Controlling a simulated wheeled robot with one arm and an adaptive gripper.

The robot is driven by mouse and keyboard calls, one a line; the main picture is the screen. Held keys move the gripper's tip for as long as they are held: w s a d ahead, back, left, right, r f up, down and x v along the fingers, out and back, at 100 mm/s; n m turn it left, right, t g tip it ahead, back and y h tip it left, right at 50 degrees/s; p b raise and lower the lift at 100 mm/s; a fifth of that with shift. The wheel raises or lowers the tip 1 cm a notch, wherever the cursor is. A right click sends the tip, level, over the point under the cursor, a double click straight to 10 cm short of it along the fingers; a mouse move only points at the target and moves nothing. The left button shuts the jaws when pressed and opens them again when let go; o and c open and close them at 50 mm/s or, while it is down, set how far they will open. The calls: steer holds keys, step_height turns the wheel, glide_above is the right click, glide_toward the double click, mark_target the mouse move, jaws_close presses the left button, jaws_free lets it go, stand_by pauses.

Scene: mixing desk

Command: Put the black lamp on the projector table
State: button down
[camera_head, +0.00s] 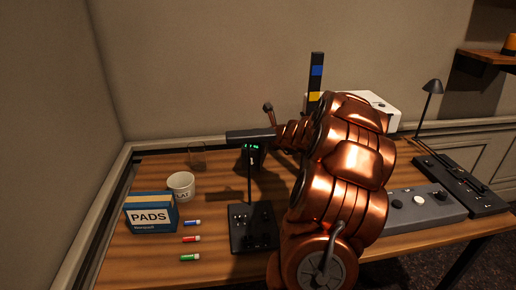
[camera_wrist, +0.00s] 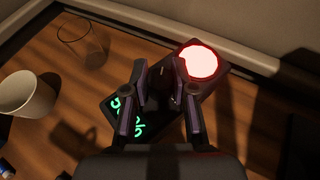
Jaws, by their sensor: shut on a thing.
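A black desk lamp (camera_head: 432,88) with a cone shade on a thin stem stands at the right of the desk, by a black console. It is apart from my gripper. My gripper (camera_wrist: 160,88) shows in the wrist view, with its fingers closed on a dark thing between them. I cannot make out that thing's full shape. Right under the fingers is a black box with green digits (camera_wrist: 127,118) and a glowing red-rimmed light (camera_wrist: 201,63). In the head view my arm hides most of the gripper. I cannot identify the projector table.
A white cup (camera_head: 181,186), a clear glass (camera_head: 197,156), a PADS box (camera_head: 150,214) and several markers (camera_head: 190,239) are on the desk's left. A black base with a thin stem (camera_head: 253,228) stands in front. A grey console (camera_head: 425,212) and white box (camera_head: 378,105) are right. A wall runs behind.

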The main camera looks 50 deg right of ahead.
steer(key=shift+f+b, duration=0.45)
steer(key=shift+f, duration=1.4)
steer(key=c, duration=0.9)
jaws_free()
steer(key=shift+f, duration=0.1)
steer(key=shift+c, duration=0.2)
steer(key=v, duration=1.2)
steer(key=shift+p, duration=0.4)
